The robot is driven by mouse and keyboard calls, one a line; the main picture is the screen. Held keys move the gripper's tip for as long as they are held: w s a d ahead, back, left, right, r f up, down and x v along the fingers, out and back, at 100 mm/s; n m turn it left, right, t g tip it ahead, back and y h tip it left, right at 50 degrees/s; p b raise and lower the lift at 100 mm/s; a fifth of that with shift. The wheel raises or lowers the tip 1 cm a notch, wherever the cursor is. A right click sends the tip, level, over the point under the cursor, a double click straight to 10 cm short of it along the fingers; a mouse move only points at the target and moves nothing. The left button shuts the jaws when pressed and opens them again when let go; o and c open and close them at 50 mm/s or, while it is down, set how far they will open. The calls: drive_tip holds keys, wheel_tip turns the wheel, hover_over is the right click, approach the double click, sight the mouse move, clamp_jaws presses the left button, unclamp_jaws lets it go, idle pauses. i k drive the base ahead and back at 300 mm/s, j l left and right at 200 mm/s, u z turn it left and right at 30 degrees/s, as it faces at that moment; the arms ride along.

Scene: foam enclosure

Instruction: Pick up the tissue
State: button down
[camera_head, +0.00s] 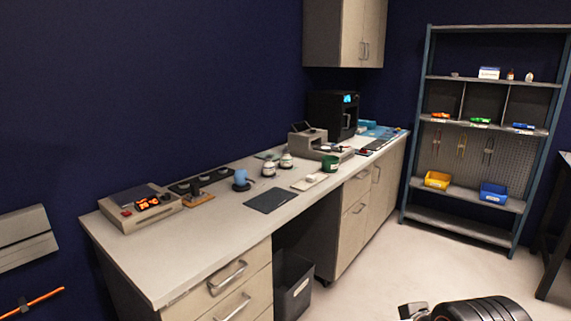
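I cannot pick out a tissue with certainty. A small white item (311,178) lies on the long counter, on a pale flat piece; it is too small to tell what it is. A white and blue box (489,72) stands on the top shelf of the rack at the right; its contents cannot be made out. A black ribbed part, which seems to be mine, shows at the bottom edge, with a small grey piece at its left. No gripper fingers can be made out, and nothing held is visible.
A dark bin (292,285) stands below. Yellow (437,180) and blue bins (493,193) sit on the rack. Floor between is clear.

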sight(309, 178)
drive_tip(key=i+l, duration=0.15)
drive_tip(key=i, duration=0.75)
drive_tip(key=i+l, duration=0.2)
drive_tip(key=i, duration=0.7)
drive_tip(key=i+l+z, duration=0.1)
drive_tip(key=i, duration=0.8)
